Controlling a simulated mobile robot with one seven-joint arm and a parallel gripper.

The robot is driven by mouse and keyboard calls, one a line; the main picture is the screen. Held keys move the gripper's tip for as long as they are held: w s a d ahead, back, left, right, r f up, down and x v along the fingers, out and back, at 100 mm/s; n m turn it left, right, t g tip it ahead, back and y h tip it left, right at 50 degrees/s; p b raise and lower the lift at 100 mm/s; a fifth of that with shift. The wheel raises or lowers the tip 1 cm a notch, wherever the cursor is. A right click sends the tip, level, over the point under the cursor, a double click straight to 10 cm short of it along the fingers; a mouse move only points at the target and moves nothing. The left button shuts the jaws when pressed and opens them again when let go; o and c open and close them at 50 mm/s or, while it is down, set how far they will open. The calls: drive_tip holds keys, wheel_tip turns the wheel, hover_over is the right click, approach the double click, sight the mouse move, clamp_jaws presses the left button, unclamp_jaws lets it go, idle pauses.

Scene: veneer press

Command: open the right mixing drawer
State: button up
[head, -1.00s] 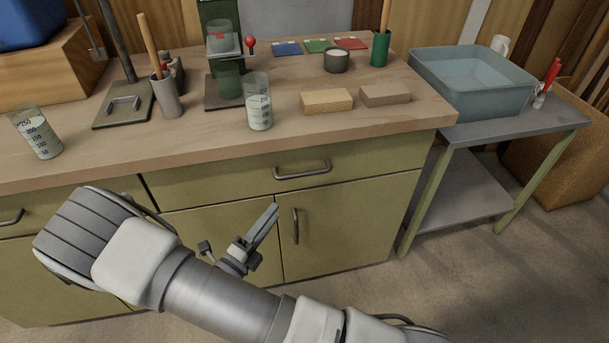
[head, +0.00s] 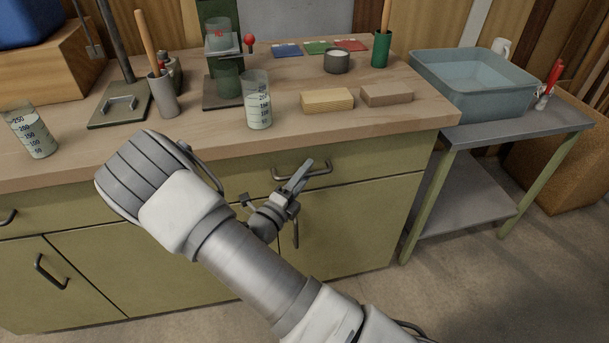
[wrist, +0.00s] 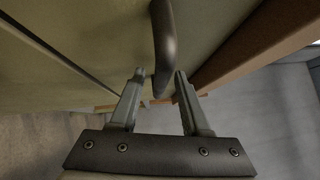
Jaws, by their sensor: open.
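The right mixing drawer (head: 380,161) is a green front under the bench top in the head view, and it looks shut, flush with the cabinet. Its dark bar handle (head: 322,173) is partly hidden by my gripper. My gripper (head: 302,172) is at the handle, its fingers pointing up and right across it. In the wrist view my gripper (wrist: 160,80) is open, with a gap between its two fingers. The handle (wrist: 165,45) reaches down from the top towards this gap, its lower end between the fingertips. I cannot tell whether either finger touches it.
The wooden bench top (head: 215,145) overhangs just above the drawer. A measuring beaker (head: 257,105) and wood blocks (head: 327,99) stand near its front edge. A cupboard door (head: 350,225) is below. A side table (head: 500,130) with a blue-grey tub (head: 470,85) stands right.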

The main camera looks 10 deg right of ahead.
clamp_jaws()
idle(1.4)
